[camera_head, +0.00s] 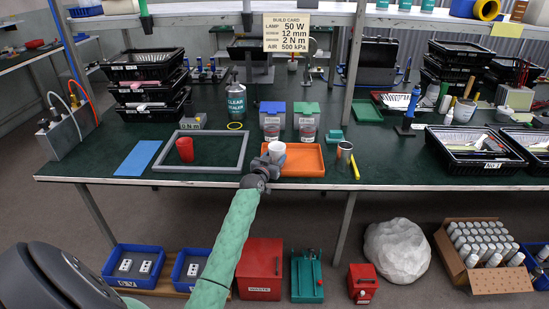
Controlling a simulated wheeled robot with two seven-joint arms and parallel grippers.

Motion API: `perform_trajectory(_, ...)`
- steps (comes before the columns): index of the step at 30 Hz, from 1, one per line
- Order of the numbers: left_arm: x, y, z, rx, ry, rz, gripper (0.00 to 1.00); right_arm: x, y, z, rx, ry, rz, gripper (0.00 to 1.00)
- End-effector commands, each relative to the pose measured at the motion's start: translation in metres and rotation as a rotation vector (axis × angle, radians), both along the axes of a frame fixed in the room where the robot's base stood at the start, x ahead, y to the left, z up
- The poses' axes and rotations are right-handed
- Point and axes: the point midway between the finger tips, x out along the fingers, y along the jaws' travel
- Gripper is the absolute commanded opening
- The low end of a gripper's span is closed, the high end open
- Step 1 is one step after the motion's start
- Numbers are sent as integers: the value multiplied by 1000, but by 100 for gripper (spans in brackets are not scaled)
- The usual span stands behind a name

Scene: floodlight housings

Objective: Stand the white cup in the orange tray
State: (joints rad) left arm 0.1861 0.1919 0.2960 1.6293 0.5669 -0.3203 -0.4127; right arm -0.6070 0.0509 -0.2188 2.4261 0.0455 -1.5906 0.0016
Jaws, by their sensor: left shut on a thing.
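The white cup (277,149) is held upright at the left end of the orange tray (307,160). I cannot tell whether its base touches the tray. My left gripper (268,161) is shut on the white cup, reaching in from the front over the table's edge. The gripper hides the tray's left front corner and the lower part of the cup. My right gripper is not in view.
A red cup (185,150) stands inside a grey frame (240,160) left of the tray. Right of the tray are a metal cup (344,153) and a yellow marker (355,168). Two clear containers (306,128) stand behind the tray. The tray's right part is bare.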

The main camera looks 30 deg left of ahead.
Motion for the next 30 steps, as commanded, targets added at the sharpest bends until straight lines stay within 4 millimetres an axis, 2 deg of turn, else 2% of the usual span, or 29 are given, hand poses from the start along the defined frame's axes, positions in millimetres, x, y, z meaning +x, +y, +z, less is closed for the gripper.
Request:
perform_trajectory(4, 0, 0, -4, 0, 0, 0, 30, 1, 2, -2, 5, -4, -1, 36)
perform_trajectory(5, 0, 0, -3, -1, 0, 0, 57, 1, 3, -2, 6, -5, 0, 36)
perform_trajectory(8, 0, 0, -3, -1, 0, 0, 77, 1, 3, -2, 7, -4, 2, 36)
perform_trajectory(19, 0, 0, 2, -1, -1, 0, 77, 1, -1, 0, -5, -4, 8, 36)
perform_trajectory(23, -13, -2, -1, -1, -1, 0, 77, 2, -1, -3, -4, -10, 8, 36)
perform_trajectory(30, -55, -9, -2, 0, 0, 0, 77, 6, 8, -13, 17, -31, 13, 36)
